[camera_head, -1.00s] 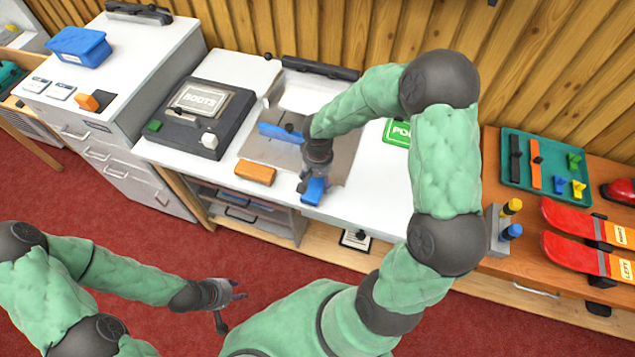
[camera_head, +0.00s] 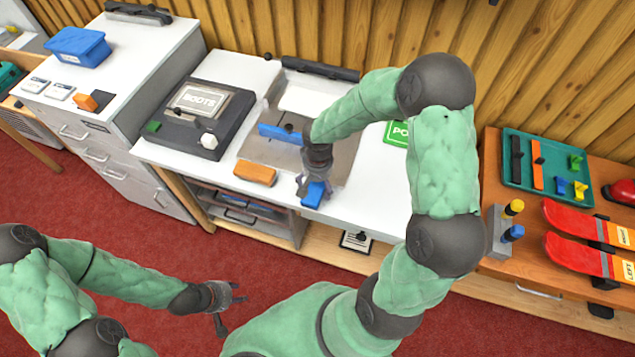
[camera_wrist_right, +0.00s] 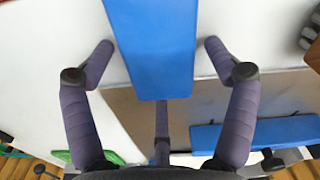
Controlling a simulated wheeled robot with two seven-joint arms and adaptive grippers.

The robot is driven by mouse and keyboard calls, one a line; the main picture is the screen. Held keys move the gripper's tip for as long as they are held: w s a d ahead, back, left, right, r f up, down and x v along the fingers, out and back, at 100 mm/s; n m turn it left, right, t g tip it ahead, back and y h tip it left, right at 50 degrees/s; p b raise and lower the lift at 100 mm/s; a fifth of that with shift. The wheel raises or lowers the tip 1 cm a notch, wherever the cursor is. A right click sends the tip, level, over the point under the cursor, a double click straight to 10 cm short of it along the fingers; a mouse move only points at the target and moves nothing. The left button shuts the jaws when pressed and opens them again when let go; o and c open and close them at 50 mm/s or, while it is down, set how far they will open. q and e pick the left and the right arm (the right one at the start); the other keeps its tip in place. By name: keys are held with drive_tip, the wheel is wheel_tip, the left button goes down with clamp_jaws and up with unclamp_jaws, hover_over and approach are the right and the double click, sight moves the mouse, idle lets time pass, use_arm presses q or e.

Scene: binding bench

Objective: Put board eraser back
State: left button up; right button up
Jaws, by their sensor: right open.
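A blue block (camera_head: 313,194), possibly the board eraser, lies on the white bench top near its front edge. It also shows large in the right wrist view (camera_wrist_right: 152,45). My right gripper (camera_head: 312,190) is over it, and in the right wrist view its open fingers (camera_wrist_right: 153,58) stand on either side of the block, with a gap on each side. An orange block (camera_head: 256,173) lies on the bench to the left; I cannot tell which block is the eraser. My left gripper (camera_head: 232,296) is open and empty above the red floor.
A blue bar (camera_head: 280,134) lies on the grey board (camera_head: 262,152) behind the right gripper; it also shows in the right wrist view (camera_wrist_right: 262,133). A dark BOOTS machine (camera_head: 198,112) stands to the left. A teal tray (camera_head: 513,176) and red skis (camera_head: 575,255) are on the wooden table at right.

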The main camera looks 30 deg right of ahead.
drive_tip(key=shift+r+p, duration=0.35)
drive_tip(key=shift+r, duration=0.1)
wheel_tip(320, 180, up, 12)
drive_tip(key=p, duration=0.3)
drive_tip(key=shift+f, duration=0.25)
